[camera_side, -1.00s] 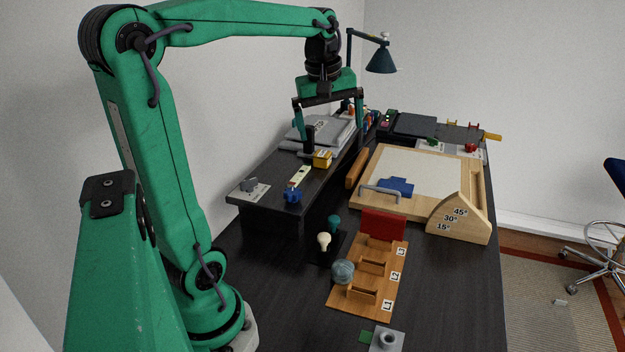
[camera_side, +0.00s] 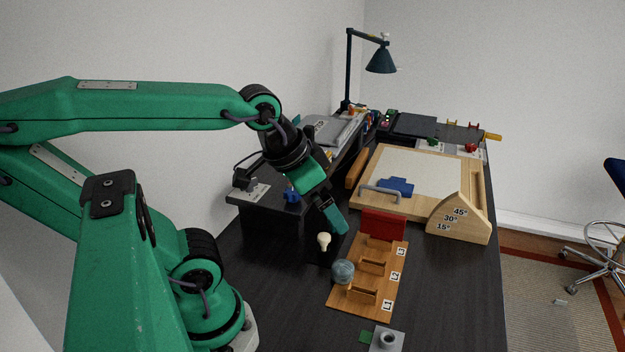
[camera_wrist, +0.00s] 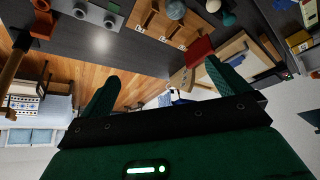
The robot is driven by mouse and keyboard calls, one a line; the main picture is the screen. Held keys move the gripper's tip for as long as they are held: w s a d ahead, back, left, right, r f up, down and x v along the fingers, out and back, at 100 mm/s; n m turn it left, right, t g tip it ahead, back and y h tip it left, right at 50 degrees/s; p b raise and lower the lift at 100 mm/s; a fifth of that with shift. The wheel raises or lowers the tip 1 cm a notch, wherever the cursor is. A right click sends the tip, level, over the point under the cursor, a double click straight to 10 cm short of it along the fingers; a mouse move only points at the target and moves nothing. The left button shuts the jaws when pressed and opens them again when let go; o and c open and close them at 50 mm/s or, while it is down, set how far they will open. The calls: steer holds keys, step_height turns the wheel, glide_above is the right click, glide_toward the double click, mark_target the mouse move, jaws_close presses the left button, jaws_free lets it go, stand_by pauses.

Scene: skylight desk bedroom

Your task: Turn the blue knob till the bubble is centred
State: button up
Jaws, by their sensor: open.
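The blue knob (camera_side: 291,195) is at the front edge of the raised black shelf in the side view. The level vial behind it is hidden by my arm, so I cannot see the bubble. My gripper (camera_side: 333,220) is tilted, pointing down and right, in front of the shelf and to the right of the knob, apart from it. In the wrist view my gripper (camera_wrist: 162,70) has its two green fingers spread wide with nothing between them. I cannot make out the knob in the wrist view.
A cream bulb (camera_side: 324,240) stands close below my gripper. A wooden rack with a red block (camera_side: 383,225) and a wooden drafting board (camera_side: 420,168) are to the right. A desk lamp (camera_side: 381,60) stands behind.

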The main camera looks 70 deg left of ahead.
steer(key=shift+w+a, duration=0.1)
steer(key=shift+a, duration=0.05)
steer(key=c, duration=0.8)
steer(key=n+g, duration=0.6)
steer(key=n, duration=0.8)
glide_above(292, 191)
step_height(292, 191, down, 4)
steer(key=shift+a+f, duration=0.1)
steer(key=shift+f, duration=0.05)
steer(key=shift+c, duration=0.2)
steer(key=shift+f, duration=0.1)
steer(key=shift+f, duration=3.85)
steer(key=c, duration=1)
